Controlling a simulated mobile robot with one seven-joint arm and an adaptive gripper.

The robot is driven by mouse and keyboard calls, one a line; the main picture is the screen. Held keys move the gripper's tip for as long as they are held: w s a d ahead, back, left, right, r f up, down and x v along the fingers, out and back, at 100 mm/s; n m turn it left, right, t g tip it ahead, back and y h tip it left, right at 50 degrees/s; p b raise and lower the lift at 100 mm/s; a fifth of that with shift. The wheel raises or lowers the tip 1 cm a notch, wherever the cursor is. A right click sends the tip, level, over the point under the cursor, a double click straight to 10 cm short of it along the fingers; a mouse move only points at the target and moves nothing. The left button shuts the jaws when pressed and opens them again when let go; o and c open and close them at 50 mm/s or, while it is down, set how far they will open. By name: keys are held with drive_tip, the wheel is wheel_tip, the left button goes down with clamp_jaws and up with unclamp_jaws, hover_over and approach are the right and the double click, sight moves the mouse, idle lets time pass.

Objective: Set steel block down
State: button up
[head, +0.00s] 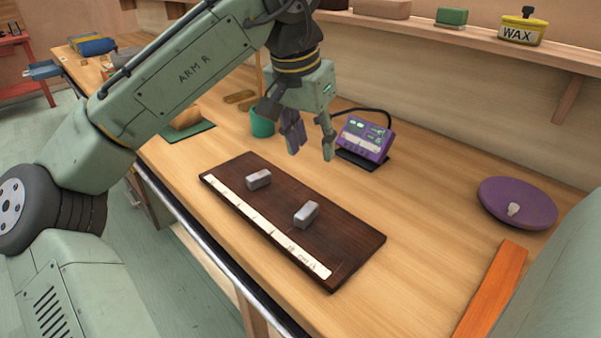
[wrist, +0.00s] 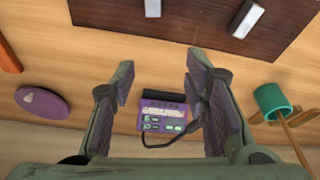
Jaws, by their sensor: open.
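Two small grey steel blocks rest on a dark wooden board (head: 345,242) on the bench. One block (head: 259,179) is toward the board's left end, and the other block (head: 306,214) is nearer its middle. Both also show at the top of the wrist view, the left one (wrist: 152,8) cut by the edge and the other (wrist: 247,19) to its right. My gripper (head: 311,150) is open and empty, above the bench behind the board and apart from both blocks. Its spread fingers (wrist: 160,78) have nothing between them at their tips.
A purple device (head: 366,138) with a cable stands behind the board. A green cup (head: 262,122) is left of my gripper. A purple disc (head: 517,204) with a small grey piece on it lies right, near an orange bar (head: 492,290). A shelf runs along the back wall.

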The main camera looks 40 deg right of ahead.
drive_tip(key=s+a+y, duration=0.1)
drive_tip(key=a+y, duration=0.1)
drive_tip(key=y, duration=0.1)
hover_over(306, 209)
drive_tip(key=shift+g, duration=0.3)
wheel_tip(306, 209, down, 5)
drive_tip(key=shift+d+f, duration=0.1)
drive_tip(key=shift+s+f, duration=0.1)
drive_tip(key=shift+f, duration=2.9)
clamp_jaws()
